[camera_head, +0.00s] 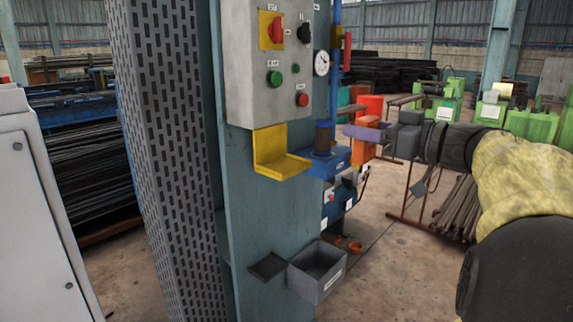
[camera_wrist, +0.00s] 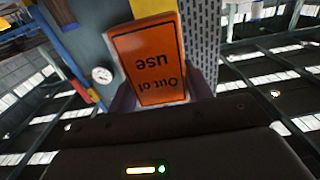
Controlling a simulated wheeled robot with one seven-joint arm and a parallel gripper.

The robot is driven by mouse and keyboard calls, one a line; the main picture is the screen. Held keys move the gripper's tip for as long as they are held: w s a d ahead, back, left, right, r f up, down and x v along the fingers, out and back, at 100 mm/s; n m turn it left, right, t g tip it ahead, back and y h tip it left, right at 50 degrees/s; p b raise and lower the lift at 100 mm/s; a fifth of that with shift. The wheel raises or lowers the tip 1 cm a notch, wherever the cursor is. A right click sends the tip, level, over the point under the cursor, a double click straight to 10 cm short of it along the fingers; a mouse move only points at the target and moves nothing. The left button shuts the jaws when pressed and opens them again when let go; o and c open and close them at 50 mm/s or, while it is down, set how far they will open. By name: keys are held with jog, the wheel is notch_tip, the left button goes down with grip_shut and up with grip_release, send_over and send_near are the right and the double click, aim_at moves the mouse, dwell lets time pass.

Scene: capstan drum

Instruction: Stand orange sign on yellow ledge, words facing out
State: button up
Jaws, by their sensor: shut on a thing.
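The orange sign (camera_wrist: 150,58) is in my gripper (camera_wrist: 163,92). Its face reads "Out of use", upside down in the wrist view, with "Out of" nearest the fingers. In the head view the sign (camera_head: 362,151) shows edge-on as a narrow orange shape, partly covered by a purple finger of my gripper (camera_head: 366,133). My gripper is shut on it and holds it in the air. The yellow ledge (camera_head: 281,168) is an empty L-shaped bracket below the grey control panel, left of the sign and apart from it.
The grey control panel (camera_head: 262,92) has knobs and buttons above the ledge. A gauge (camera_head: 321,63) and blue pipe stand at its right. A dark drum (camera_head: 323,137) on a blue base is just right of the ledge. A grey bin (camera_head: 317,270) sits below. Open air lies before the ledge.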

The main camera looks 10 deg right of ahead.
jog(key=shift+s+r, duration=0.4)
jog(key=shift+r, duration=0.2)
jog(key=shift+w, duration=0.1)
jog(key=p+x, duration=0.6)
jog(key=x, duration=1.4)
jog(key=shift+d+f, duration=0.1)
notch_tip(320, 180, down, 3)
jog(key=shift+d+r, duration=0.1)
jog(key=shift+r, duration=0.1)
jog(key=shift+f, duration=0.25)
